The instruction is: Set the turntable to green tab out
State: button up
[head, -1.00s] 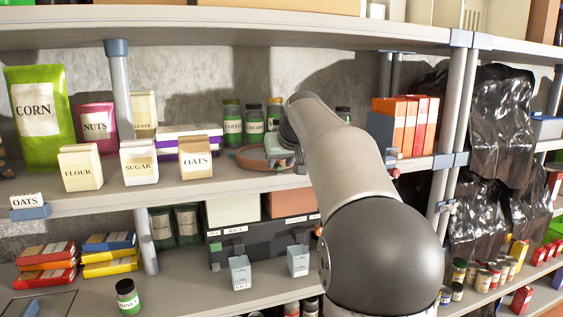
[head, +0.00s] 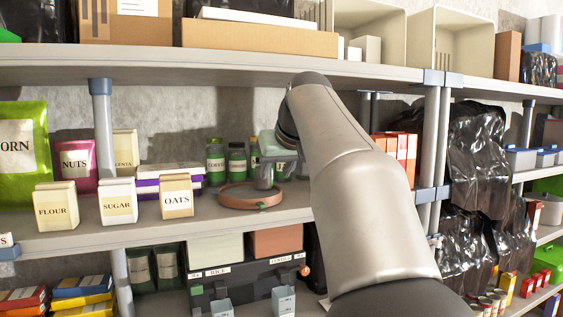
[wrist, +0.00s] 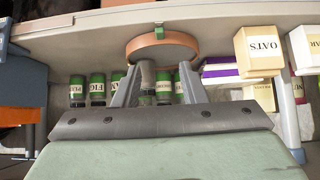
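The turntable (head: 238,202) is a low round reddish-brown disc on the middle shelf. A green tab (head: 262,206) shows on its front rim, facing the shelf's front edge. The wrist view is upside down; there the turntable (wrist: 150,52) and green tab (wrist: 161,34) lie at the top centre, the tab on the side towards the shelf edge. My gripper (head: 268,176) is low over the turntable. In the wrist view, my gripper (wrist: 159,67) has its two fingers apart, tips beside the disc. I cannot tell whether they touch it.
Several green-lidded jars (head: 215,162) stand behind the turntable. An OATS box (head: 177,196) stands to its left, with SUGAR (head: 118,202) and FLOUR (head: 56,206) boxes further left. Orange boxes (head: 405,152) are to the right. The upper shelf (head: 220,66) hangs above.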

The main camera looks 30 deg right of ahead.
jog(key=shift+v, duration=1.9)
